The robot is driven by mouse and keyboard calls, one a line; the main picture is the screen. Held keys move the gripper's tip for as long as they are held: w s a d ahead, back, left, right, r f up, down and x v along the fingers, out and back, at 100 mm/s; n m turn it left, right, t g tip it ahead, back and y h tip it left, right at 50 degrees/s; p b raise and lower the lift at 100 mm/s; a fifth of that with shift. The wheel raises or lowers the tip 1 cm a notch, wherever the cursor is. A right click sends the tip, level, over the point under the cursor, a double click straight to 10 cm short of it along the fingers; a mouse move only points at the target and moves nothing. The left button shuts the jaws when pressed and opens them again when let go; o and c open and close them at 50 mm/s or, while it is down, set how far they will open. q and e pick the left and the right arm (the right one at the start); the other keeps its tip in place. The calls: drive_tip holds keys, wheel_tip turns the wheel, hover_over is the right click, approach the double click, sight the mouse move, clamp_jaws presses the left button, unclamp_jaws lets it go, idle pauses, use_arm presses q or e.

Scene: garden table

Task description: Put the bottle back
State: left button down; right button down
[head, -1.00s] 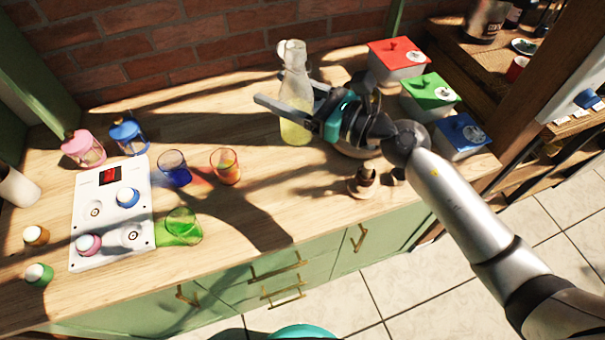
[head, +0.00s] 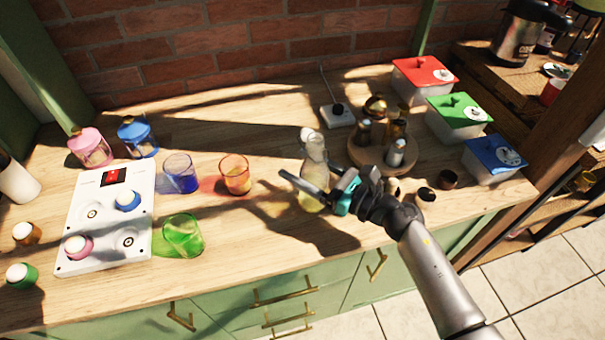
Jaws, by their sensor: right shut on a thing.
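The bottle (head: 314,150) is clear glass with a pale yellow liquid in its lower part. It stands nearly upright over the wooden counter, right of the orange glass and left of the round wooden tray. My right gripper (head: 307,186) reaches in from the right and is shut on the bottle's lower body, with its fingers along the sides. I cannot tell whether the bottle's base touches the counter. My left gripper is not in view.
The round wooden tray (head: 357,157) holds several small jars. Blue (head: 180,173), orange (head: 236,173) and green (head: 183,236) glasses stand left of the bottle. Red (head: 424,77), green (head: 459,115) and blue (head: 494,158) lidded boxes line the right. The counter behind the orange glass is clear.

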drive_tip(key=shift+f, duration=0.6)
drive_tip(key=shift+f, duration=0.15)
unclamp_jaws()
drive_tip(key=b+v, duration=0.1)
drive_tip(key=v, duration=1.1)
